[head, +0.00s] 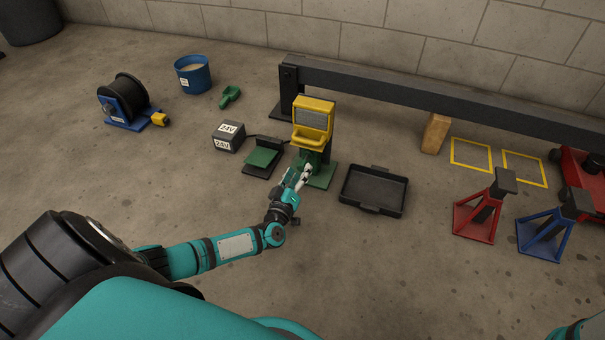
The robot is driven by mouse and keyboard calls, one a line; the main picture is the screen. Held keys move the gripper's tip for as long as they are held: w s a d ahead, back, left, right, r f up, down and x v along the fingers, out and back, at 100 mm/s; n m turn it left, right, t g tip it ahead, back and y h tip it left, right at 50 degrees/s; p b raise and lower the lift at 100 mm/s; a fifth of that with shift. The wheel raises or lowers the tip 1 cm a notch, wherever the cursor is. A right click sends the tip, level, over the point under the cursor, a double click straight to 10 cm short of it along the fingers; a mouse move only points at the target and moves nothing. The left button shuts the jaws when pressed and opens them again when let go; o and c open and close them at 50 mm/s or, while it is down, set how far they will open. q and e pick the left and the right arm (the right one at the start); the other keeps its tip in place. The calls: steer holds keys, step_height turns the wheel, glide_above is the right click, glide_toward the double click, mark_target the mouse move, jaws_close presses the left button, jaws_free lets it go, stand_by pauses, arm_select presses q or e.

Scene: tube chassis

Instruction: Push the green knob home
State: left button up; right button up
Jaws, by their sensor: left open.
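A yellow work lamp (313,121) stands on a green stand with a green base plate (322,176) under the dark beam. My left gripper (308,168) is open, with its pale fingers close against the front of the green stand, below the lamp. I cannot make out a separate green knob; the fingers cover part of the stand there. Whether the fingers touch the stand cannot be told. My right gripper is out of view.
A black tray (374,191) lies right of the lamp. A green-topped pedal-like plate (262,158) and a 24V box (228,137) are left of it. A red stand (482,212) and a blue stand (545,232) are at right. The dark beam (420,96) runs behind.

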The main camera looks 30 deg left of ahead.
mark_target(301, 170)
arm_select(q)
steer(key=shift+b+x, duration=0.55)
steer(key=shift+x, duration=1.05)
jaws_close()
